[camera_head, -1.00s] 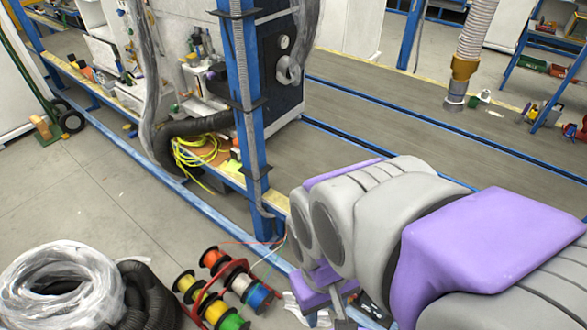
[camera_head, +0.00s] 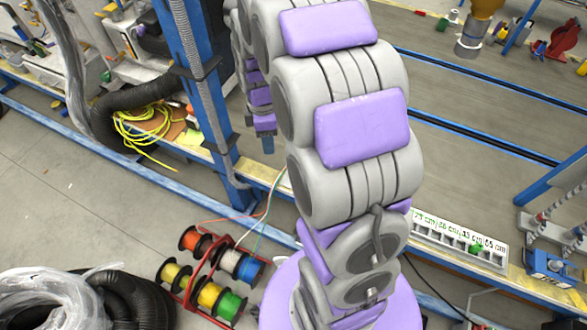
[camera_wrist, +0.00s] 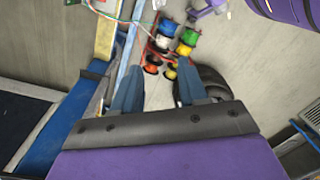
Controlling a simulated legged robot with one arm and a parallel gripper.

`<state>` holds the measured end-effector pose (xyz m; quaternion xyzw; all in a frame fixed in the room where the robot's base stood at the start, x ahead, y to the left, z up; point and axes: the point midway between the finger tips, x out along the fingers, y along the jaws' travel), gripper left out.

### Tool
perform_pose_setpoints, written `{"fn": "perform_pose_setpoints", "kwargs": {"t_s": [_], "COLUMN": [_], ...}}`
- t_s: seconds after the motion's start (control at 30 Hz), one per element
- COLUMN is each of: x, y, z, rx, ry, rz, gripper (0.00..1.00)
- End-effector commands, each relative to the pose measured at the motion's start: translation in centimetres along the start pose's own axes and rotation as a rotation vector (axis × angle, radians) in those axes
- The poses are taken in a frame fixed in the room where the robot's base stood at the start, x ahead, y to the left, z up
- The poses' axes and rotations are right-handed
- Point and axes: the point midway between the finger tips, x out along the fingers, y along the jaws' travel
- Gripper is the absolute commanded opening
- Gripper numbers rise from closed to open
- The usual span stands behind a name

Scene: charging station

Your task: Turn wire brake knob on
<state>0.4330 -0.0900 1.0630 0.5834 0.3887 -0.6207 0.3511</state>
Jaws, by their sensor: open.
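I cannot pick out the wire brake knob in either view. The coloured wire spools (camera_head: 217,272) sit in a red rack on the floor; they also show in the wrist view (camera_wrist: 178,42). Thin wires (camera_head: 273,195) run from them up towards the bench edge (camera_head: 235,170) by the blue post. My gripper (camera_wrist: 158,72) is open with nothing between its two blue fingers, which point towards the spools. In the head view, a small blue tip beside the blue post seems to be part of my gripper; my arm hides much of this area.
A blue post (camera_head: 193,80) stands left of my arm. A white rack marked in cm (camera_head: 460,240) is at the right. Black hose (camera_head: 140,295) and clear wrap (camera_head: 45,300) lie at the lower left.

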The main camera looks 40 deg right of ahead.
Motion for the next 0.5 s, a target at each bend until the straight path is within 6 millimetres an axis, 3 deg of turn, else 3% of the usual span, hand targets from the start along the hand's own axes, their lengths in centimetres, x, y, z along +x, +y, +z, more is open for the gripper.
{"fn": "perform_pose_setpoints", "kwargs": {"t_s": [0.03, 0.2, 0.5], "x": [1.9, 6.8, 17.1], "y": [1.8, 7.5, 15.4], "z": [0.5, 1.9, 5.4], "rx": [-0.060, -0.300, -0.713], "ry": [0.003, 0.007, -0.009], "rz": [-0.004, 0.017, 0.051], "gripper": [0.43, 0.43, 0.43]}}
